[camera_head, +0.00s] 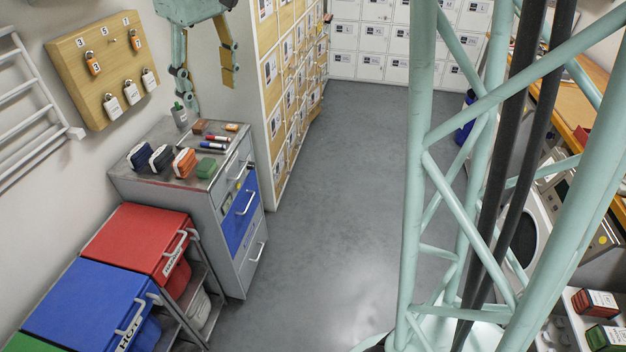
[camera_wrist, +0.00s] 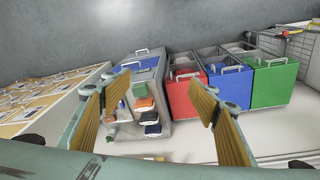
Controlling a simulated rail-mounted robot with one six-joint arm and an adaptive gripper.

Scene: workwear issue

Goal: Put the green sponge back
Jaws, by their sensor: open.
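The green sponge (camera_head: 206,168) lies on the grey cabinet top (camera_head: 150,181), near its front edge, beside an orange pouch-like item (camera_head: 185,162). A green block that looks like the sponge (camera_wrist: 139,90) also shows in the wrist view, between the fingers. My gripper (camera_head: 209,96) hangs open and empty above and behind the cabinet, apart from the sponge. In the wrist view my gripper (camera_wrist: 157,97) has its two yellow-padded fingers wide apart. The blue drawer front (camera_head: 239,216) is on the cabinet's side; how far it is open I cannot tell.
Dark pouch-like items (camera_head: 150,157), markers (camera_head: 216,142) and a pen cup (camera_head: 180,115) share the cabinet top. A red lidded bin (camera_head: 135,235) and a blue one (camera_head: 85,300) stand nearby. Wooden lockers (camera_head: 290,80) rise behind. The floor (camera_head: 330,200) is clear.

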